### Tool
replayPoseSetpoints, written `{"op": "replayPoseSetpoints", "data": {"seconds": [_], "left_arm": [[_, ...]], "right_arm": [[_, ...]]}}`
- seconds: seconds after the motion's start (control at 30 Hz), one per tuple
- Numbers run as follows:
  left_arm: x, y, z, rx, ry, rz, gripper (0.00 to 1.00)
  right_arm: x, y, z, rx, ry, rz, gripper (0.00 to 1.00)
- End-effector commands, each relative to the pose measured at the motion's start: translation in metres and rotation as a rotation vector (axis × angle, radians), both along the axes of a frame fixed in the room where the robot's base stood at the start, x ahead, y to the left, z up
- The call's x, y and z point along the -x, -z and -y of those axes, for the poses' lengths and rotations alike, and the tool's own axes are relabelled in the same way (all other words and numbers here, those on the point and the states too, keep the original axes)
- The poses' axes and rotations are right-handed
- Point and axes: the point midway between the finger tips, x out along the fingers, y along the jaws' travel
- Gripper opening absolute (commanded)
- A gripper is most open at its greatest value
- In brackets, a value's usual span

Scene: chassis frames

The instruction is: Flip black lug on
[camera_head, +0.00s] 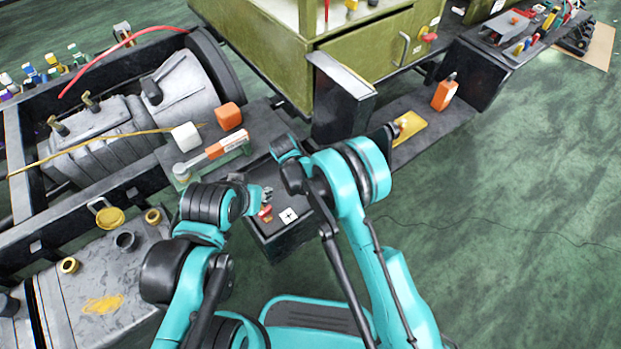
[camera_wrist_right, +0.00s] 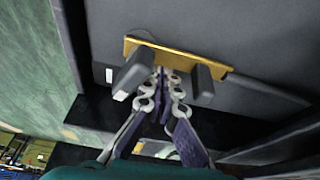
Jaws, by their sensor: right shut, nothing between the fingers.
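In the right wrist view, a gold plate (camera_wrist_right: 180,52) sits on a dark grey panel and carries two dark lugs. The left lug (camera_wrist_right: 132,75) is larger and tilted, and the right lug (camera_wrist_right: 203,82) is a smaller block. My right gripper (camera_wrist_right: 166,72) is shut and empty, with its fingertips between the lugs, close to the plate. I cannot tell whether they touch it. In the head view a yellow plate (camera_head: 408,127) lies just beyond my right gripper (camera_head: 397,127); no lug can be made out there. My left gripper (camera_head: 266,203) is small and partly hidden by its wrist.
An orange block (camera_head: 444,94) stands on the dark side ledge beyond the yellow plate. A green cabinet (camera_head: 375,55) and a dark upright post (camera_head: 340,100) stand behind my right arm. A white cube (camera_head: 186,137) and an orange cube (camera_head: 228,116) sit at left. Open floor lies right.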

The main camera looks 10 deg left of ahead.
Motion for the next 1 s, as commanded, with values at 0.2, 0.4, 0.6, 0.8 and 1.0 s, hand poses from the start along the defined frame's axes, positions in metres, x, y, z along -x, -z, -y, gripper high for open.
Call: {"op": "replayPoseSetpoints", "data": {"seconds": [0.2, 0.4, 0.6, 0.8, 1.0], "left_arm": [[0.0, 0.003, 0.0, 0.0, 0.0, 0.0, 0.34], [0.0, 0.003, 0.0, 0.0, 0.0, 0.0, 0.34], [0.0, -0.021, 0.0, 0.0, 0.0, 0.0, 0.34], [0.0, -0.032, 0.0, 0.0, 0.0, 0.0, 0.34], [0.0, -0.034, 0.0, 0.0, 0.0, 0.0, 0.34]], "right_arm": [[-0.008, 0.001, 0.01, 0.0, 0.002, 0.0, 0.0], [-0.026, -0.01, 0.034, 0.0, -0.003, -0.001, 0.0], [-0.014, -0.059, 0.021, 0.0, -0.004, -0.001, 0.0], [-0.007, -0.086, 0.013, 0.0, -0.003, -0.001, 0.0], [-0.004, -0.094, 0.011, 0.0, -0.003, -0.001, 0.0]]}}
